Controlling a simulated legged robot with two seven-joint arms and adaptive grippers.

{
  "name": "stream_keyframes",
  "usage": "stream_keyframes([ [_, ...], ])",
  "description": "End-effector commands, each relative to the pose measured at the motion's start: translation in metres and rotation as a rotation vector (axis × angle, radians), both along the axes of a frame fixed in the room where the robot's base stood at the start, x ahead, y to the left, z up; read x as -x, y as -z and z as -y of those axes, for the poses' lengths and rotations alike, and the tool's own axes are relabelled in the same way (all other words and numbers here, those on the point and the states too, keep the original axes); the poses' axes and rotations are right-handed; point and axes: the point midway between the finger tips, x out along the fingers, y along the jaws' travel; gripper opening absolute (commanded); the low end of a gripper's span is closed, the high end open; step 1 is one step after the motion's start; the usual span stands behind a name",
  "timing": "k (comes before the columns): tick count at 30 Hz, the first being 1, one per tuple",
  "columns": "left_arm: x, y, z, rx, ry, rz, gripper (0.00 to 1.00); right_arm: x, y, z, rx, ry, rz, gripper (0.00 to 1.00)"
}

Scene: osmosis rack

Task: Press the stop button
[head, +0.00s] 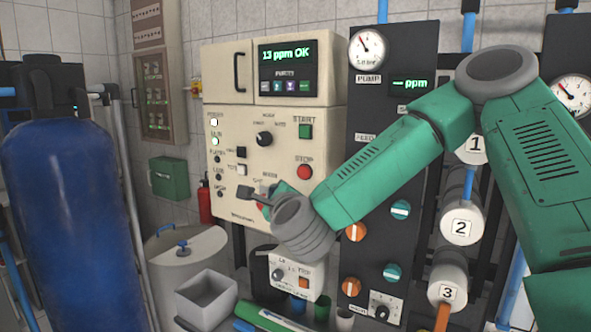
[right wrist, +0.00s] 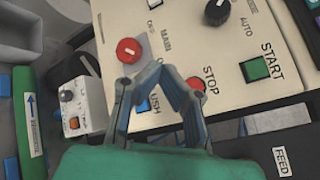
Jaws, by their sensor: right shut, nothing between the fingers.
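The red STOP button (head: 304,172) is on the cream control panel (head: 232,172), below the green START button (head: 305,131). In the right wrist view the STOP button (right wrist: 197,84) is partly hidden behind a finger of my right gripper (right wrist: 162,74). In the head view my right gripper (head: 258,197) is shut and empty in front of the panel, to the left of and below the STOP button. I cannot tell the gap between the fingertips and the panel. My left gripper is not in view.
A red rotary switch (right wrist: 129,50) marked MAIN and a black selector knob (head: 264,139) are close by. A small box (head: 297,275) with a knob and orange switch stands below. A dark panel with gauges and valves (head: 385,215) stands to the right.

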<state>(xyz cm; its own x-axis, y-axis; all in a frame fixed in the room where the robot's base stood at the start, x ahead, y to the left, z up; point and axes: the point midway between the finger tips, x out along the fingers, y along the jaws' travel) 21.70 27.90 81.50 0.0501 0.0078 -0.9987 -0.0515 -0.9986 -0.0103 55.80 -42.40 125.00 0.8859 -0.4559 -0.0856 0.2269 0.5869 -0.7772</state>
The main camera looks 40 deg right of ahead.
Motion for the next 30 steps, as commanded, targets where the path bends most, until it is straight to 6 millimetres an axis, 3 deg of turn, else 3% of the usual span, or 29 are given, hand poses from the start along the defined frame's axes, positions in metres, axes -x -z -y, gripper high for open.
stream_keyframes([
  [4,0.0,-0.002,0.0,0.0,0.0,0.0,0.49,0.001,-0.01,0.005,-0.033,0.021,0.032,0.0],
  [17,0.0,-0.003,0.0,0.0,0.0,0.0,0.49,-0.001,-0.01,0.01,-0.033,0.022,0.032,0.0],
  [30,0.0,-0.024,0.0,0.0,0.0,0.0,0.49,-0.016,-0.011,0.065,-0.033,0.022,0.03,0.0],
])
